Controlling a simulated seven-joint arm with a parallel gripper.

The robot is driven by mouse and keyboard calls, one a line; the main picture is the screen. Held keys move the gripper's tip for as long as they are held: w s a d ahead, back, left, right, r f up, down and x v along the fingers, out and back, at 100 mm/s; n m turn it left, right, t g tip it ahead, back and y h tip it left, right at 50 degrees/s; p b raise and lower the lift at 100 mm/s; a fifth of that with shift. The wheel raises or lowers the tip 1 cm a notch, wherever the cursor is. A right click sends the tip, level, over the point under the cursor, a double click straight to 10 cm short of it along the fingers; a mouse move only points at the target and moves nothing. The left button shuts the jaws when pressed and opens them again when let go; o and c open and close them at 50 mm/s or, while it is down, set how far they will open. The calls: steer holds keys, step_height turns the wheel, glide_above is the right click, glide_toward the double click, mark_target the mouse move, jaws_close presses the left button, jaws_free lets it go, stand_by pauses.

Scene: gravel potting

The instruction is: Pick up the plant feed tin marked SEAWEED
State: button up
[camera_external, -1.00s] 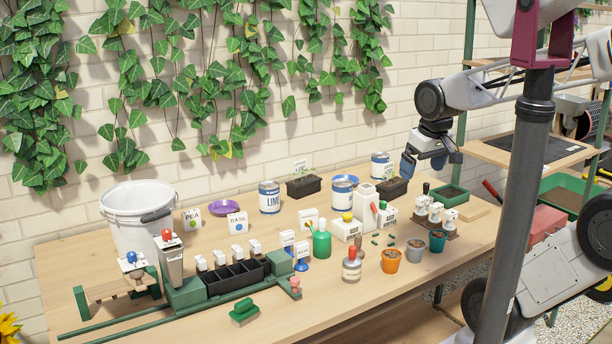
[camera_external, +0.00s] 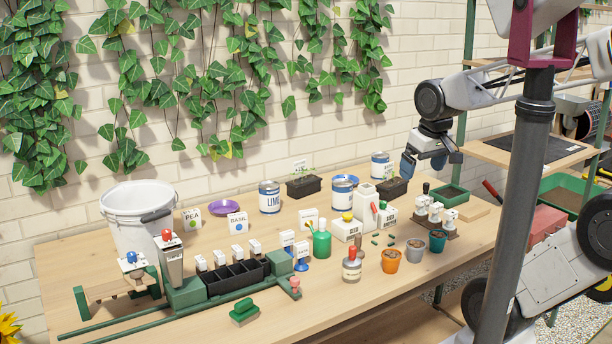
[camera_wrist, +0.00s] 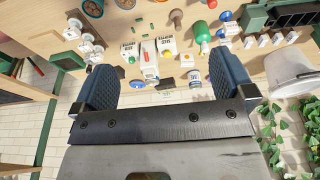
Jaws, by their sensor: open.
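My gripper (camera_external: 431,161) is open and empty, high above the right back part of the table. In the wrist view its two dark blue fingers stand wide apart, and the gap (camera_wrist: 163,75) between them is clear. Three white-and-blue tins stand at the back of the table: one reads LIME (camera_external: 269,199), a second tin (camera_external: 342,197) stands right of the middle, and a third tin (camera_external: 380,166) stands farther right near the wall. I cannot read SEAWEED on any of them. The second tin is partly hidden by the white containers in front.
White boxes (camera_external: 347,231) and a tall white container (camera_external: 363,200) crowd the space before the tins. Black planters (camera_external: 303,187) stand between them. A green bottle (camera_external: 321,242), small pots (camera_external: 391,260) and a white bucket (camera_external: 137,222) also occupy the table. The front edge has bare wood.

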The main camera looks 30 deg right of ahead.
stand_by(0.7)
step_height(320, 180, up, 4)
steer(key=r+n+t+h, duration=0.1)
steer(key=n+t+h, duration=0.75)
steer(key=n, duration=1.75)
glide_above(339, 186)
steer(key=s+a, duration=0.2)
steer(key=a, duration=0.1)
steer(key=g+h, duration=0.2)
steer(key=g, duration=0.1)
steer(key=f, duration=2.7)
steer(key=shift+s+f, duration=0.15)
steer(key=shift+s, duration=0.1)
steer(key=shift+x, duration=1.3)
